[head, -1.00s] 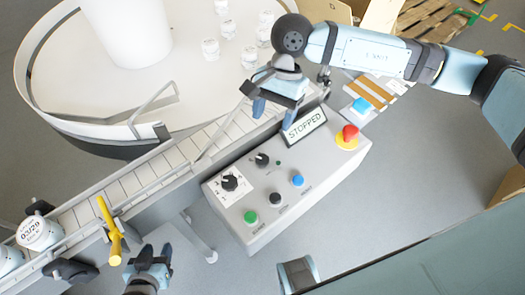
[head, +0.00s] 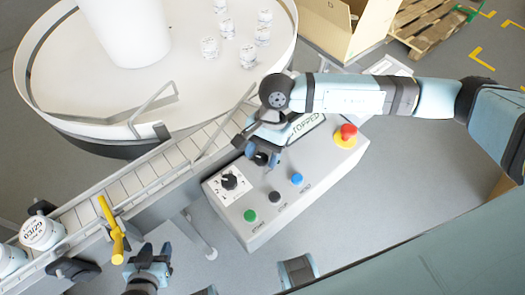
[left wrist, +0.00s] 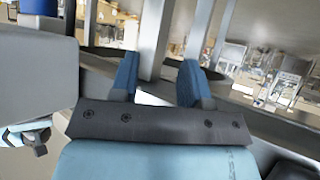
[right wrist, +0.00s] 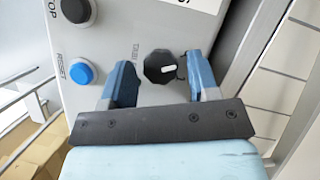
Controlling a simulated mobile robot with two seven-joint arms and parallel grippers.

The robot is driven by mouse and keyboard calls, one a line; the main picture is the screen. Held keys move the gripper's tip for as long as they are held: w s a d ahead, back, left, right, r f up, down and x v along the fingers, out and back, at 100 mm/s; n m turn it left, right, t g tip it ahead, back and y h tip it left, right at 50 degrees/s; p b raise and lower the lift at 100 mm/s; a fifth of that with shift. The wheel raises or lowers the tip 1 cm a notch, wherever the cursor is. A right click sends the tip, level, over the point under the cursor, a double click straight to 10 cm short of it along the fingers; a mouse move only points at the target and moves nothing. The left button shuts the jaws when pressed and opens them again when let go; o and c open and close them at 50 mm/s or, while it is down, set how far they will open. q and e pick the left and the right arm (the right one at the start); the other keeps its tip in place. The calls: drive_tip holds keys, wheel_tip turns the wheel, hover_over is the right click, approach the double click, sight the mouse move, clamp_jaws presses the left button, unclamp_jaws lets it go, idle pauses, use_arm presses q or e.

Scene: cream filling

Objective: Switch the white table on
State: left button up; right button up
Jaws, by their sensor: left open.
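The white round table (head: 185,85) stands at the upper left of the head view with several small white tubs on it. The grey control box (head: 235,215) is in the middle; its sign, partly covered by my right arm, shows part of "STOPPED". My right gripper (head: 262,158) is over the box; in the right wrist view its open fingers (right wrist: 160,78) are on either side of a black rotary knob (right wrist: 160,67) labelled "TABLE". Whether they touch it is unclear. My left gripper (head: 148,262) is open and empty at lower left, beside the conveyor.
Another black knob (head: 229,181), a green button (head: 250,216), a black button (head: 274,197), a blue button (head: 297,179) and a red emergency button (head: 348,131) are on the box. The conveyor (head: 130,183) runs beside it. A cardboard box (head: 345,25) stands behind.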

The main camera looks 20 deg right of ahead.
drive_tip(key=c, duration=0.7)
